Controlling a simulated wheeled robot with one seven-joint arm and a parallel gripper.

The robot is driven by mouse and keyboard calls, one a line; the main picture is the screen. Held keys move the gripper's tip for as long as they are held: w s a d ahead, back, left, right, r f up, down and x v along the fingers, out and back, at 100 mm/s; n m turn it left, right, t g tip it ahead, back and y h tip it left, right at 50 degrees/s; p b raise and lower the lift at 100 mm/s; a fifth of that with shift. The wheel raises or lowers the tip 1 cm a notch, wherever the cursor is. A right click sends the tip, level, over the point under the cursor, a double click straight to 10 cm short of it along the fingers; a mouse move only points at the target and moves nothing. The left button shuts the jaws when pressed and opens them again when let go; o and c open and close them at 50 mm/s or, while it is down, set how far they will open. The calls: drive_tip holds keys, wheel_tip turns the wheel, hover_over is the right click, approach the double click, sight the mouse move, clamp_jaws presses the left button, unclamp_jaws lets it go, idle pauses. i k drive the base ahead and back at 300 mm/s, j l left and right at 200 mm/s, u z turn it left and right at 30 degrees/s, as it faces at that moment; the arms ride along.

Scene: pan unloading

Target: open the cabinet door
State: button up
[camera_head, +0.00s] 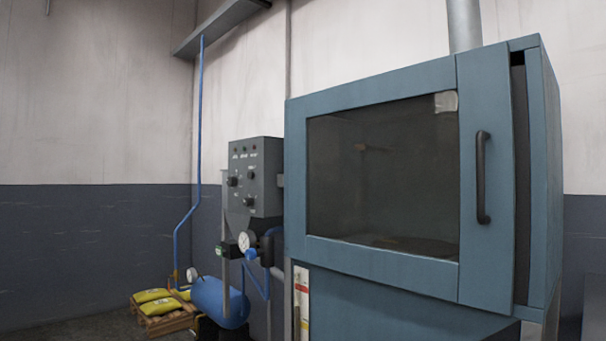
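The blue cabinet (545,180) stands at the right in the head view. Its door (400,88) faces me, with a large dark window (380,180) and a black vertical handle (482,178) near its right edge. A dark upright gap (520,170) shows between the door's right edge and the cabinet's side, so the door looks slightly ajar. The inside shows only dimly through the window, and what lies there is unclear. My gripper is not in view.
A grey control box (255,180) with knobs and gauges stands left of the cabinet. A blue tank (220,300) and yellow sacks (155,301) on a wooden pallet (163,322) are low at the left. A grey pipe (464,25) rises above the cabinet.

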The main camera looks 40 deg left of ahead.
sight(483, 278)
drive_tip(key=u, duration=1.15)
drive_tip(key=i+l+z, duration=0.15)
drive_tip(key=z, duration=0.15)
drive_tip(key=l, duration=0.15)
